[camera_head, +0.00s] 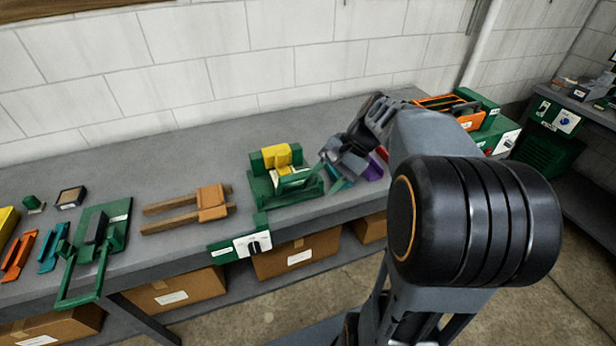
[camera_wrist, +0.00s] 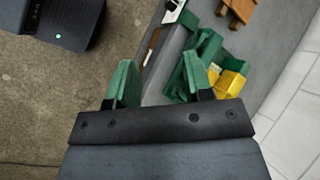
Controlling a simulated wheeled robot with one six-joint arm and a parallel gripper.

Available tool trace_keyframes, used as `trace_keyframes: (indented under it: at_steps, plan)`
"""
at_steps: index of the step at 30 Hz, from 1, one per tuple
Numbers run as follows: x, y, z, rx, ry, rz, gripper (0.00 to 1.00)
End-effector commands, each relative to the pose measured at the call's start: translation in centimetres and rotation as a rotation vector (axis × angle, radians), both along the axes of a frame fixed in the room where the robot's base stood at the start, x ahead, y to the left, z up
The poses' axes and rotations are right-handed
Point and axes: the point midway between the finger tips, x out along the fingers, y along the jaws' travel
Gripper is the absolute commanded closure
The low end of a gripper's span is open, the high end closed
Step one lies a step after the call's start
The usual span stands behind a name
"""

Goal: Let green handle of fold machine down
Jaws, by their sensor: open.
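A green machine with a yellow block (camera_head: 285,178) stands near the front edge of the bench. It also shows in the wrist view (camera_wrist: 190,75), partly hidden behind a finger. A thin green bar runs across its front, and I cannot tell surely whether this is the handle. My gripper (camera_head: 332,172) is just right of this machine, close to its end. In the wrist view my gripper (camera_wrist: 160,75) is open, its two green fingers apart with nothing seen between them. Contact with the machine cannot be told. Another green machine (camera_head: 110,225) at left has a U-shaped green handle (camera_head: 80,288) hanging past the bench edge.
A wooden fork-like tool (camera_head: 205,203) lies on the grey bench (camera_head: 180,165) between the machines. Purple and red items (camera_head: 374,168) lie behind my gripper. Green and orange cases (camera_head: 478,115) stand farther right.

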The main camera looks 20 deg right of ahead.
Motion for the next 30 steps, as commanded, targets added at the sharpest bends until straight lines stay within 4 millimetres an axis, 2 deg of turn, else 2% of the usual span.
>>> trace_keyframes:
  at_steps: [1, 3, 6, 10, 14, 17, 20, 30]
  plan:
    - [1.3, -1.6, -0.7, 0.098, 0.045, -0.066, 0.53]
    - [2.8, -3.5, -0.8, 0.227, 0.088, -0.136, 0.53]
    - [4.2, -6.2, -0.9, 0.384, 0.125, -0.212, 0.53]
    - [5.3, -9.1, -1.0, 0.528, 0.146, -0.271, 0.53]
    - [5.7, -10.5, -1.1, 0.605, 0.150, -0.297, 0.53]
    - [6.0, -10.2, -1.3, 0.627, 0.152, -0.302, 0.53]
    - [6.3, -8.8, -1.7, 0.633, 0.154, -0.302, 0.53]
    - [7.5, -2.8, -3.8, 0.630, 0.154, -0.302, 0.53]
